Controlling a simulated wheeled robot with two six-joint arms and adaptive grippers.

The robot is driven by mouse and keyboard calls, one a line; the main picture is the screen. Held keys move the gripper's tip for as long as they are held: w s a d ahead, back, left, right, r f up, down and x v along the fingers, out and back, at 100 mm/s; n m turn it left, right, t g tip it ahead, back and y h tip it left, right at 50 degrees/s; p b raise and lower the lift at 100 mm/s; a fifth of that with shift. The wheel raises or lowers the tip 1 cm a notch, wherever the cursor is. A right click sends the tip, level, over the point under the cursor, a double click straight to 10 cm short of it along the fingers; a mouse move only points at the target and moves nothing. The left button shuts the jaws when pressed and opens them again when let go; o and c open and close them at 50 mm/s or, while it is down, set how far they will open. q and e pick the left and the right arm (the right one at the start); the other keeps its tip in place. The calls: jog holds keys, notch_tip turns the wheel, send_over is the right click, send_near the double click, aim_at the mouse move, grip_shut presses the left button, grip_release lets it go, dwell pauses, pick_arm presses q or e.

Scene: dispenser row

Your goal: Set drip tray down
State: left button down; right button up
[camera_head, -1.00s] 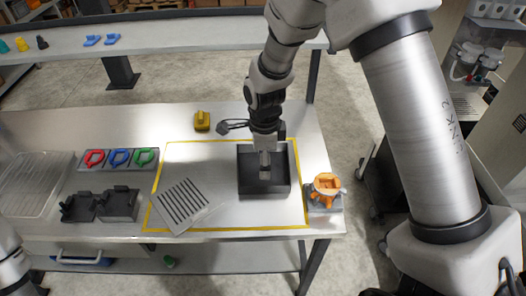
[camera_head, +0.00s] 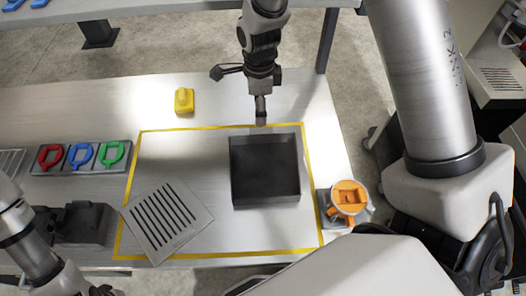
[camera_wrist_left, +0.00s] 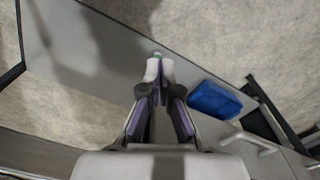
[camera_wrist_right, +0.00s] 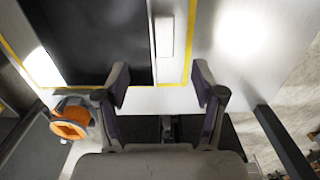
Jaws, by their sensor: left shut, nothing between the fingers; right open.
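The black square drip tray (camera_head: 265,172) lies flat on the steel bench, inside the yellow outline at its right side. It looks empty. My right gripper (camera_head: 261,112) is just beyond the tray's far edge in the head view, clear of its middle. In the right wrist view my right gripper (camera_wrist_right: 160,84) is open, with nothing between the fingers, and the dark tray (camera_wrist_right: 90,42) lies beyond the left finger. My left gripper (camera_wrist_left: 159,75) is shut and empty in the left wrist view, away from the tray. A slotted metal grate (camera_head: 167,220) lies askew left of the tray.
An orange-topped device (camera_head: 348,199) stands close right of the tray, near the bench edge. A yellow object (camera_head: 184,101) lies behind the outline. Red, blue and green rings (camera_head: 82,156) sit in a holder at left. A blue object (camera_wrist_left: 214,99) shows in the left wrist view.

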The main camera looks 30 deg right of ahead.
aim_at(262, 132)
jog(key=f+b, duration=0.1)
jog(key=f, duration=0.1)
jog(key=shift+s+f+b, duration=0.2)
jog(key=shift+f+b, duration=0.2)
jog(key=f+p, duration=0.1)
jog(key=f, duration=0.1)
jog(key=f+p, duration=0.1)
jog(key=f, duration=0.2)
jog(key=f+p, duration=0.1)
jog(key=f, duration=0.1)
jog(key=shift+w+d+f, duration=0.25)
jog(key=shift+w+f, duration=0.15)
jog(key=shift+f, duration=0.05)
pick_arm(q)
jog(key=shift+f, duration=0.1)
pick_arm(e)
grip_shut()
